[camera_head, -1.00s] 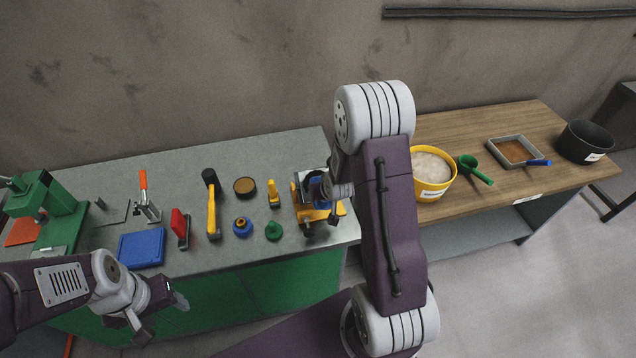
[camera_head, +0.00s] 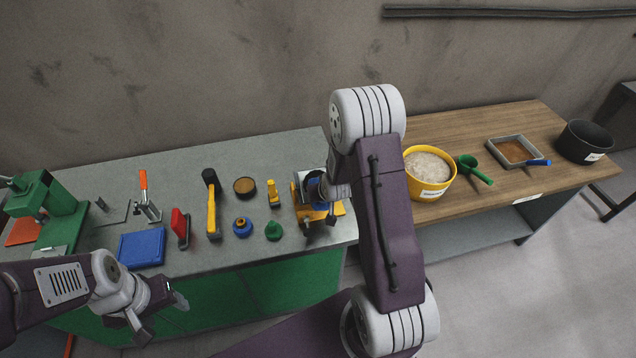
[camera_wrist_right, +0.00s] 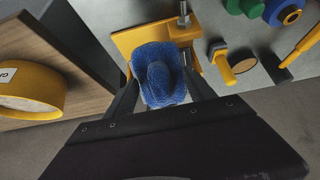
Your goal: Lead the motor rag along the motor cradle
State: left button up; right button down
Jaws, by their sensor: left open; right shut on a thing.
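The motor rag (camera_wrist_right: 158,75) is a bunched blue cloth between the fingers of my right gripper (camera_wrist_right: 161,82) in the right wrist view. The yellow motor cradle (camera_wrist_right: 130,38) lies under and around it, with a metal bolt at one side. I cannot tell how firmly the rag touches the cradle. In the head view the cradle (camera_head: 326,214) sits at the right end of the grey bench, and my right arm partly covers it. My left gripper (camera_head: 164,314) is open and empty in front of the bench's left part.
Several tools stand left of the cradle: a yellow clamp-like piece (camera_head: 273,194), a green knob (camera_head: 274,231), a blue ring piece (camera_head: 242,227) and a yellow-handled hammer (camera_head: 213,212). A yellow bucket (camera_head: 427,188) stands on the wooden table to the right.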

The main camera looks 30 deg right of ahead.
jog(key=shift+w+d, duration=0.1)
jog(key=shift+w, duration=0.05)
jog(key=shift+f, duration=0.2)
jog(key=shift+w, duration=0.1)
jog(key=shift+w+f, duration=0.15)
jog(key=shift+f, duration=0.15)
dwell(0.4)
